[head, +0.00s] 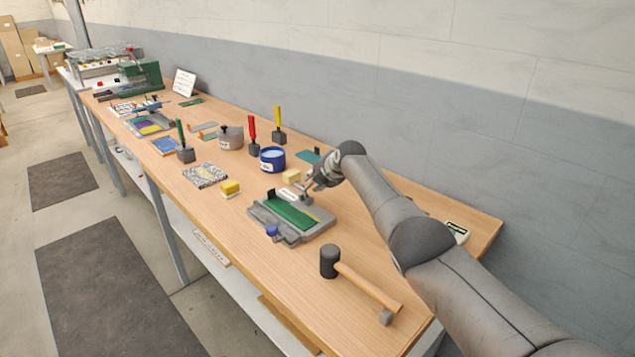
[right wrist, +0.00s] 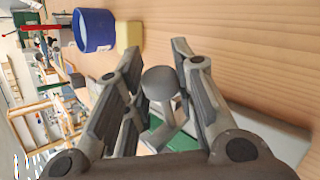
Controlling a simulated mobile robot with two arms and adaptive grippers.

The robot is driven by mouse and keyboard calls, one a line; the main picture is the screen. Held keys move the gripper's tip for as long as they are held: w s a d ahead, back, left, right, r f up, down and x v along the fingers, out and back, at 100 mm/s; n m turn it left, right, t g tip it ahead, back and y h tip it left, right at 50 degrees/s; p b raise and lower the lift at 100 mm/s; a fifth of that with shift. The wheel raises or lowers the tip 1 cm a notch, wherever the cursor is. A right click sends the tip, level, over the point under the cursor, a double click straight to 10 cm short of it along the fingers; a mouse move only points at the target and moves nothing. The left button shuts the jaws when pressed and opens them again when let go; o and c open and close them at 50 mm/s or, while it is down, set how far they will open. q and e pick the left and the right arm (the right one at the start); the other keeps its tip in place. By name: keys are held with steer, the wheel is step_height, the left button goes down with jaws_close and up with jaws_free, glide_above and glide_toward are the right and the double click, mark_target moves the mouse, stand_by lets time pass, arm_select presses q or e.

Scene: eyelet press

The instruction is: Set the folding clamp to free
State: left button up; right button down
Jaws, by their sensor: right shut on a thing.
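The folding clamp (head: 318,229) appears to be the grey fixture with a green strip (head: 290,212) along it, lying on the bench. A small blue knob (head: 272,230) sits at its near left end. A grey lever with a round knob rises at its far side, and this knob (right wrist: 160,83) shows between the fingers in the right wrist view. My right gripper (head: 310,189) is shut on the lever at the knob. The lever's lower end is partly hidden by the fingers. I cannot read any setting mark. My left gripper is in neither view.
A mallet (head: 362,284) lies in front of the clamp. Stamps with red, yellow and green handles stand farther left. The wall runs close behind the bench (head: 330,325).

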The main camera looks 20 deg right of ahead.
steer(key=c, duration=1.2)
jaws_free()
steer(key=shift+s+d+r, duration=0.2)
steer(key=shift+s+r, duration=0.3)
steer(key=v, duration=1)
steer(key=shift+s+a+r, duration=0.1)
steer(key=shift+s+r, duration=0.05)
steer(key=shift+s, duration=0.1)
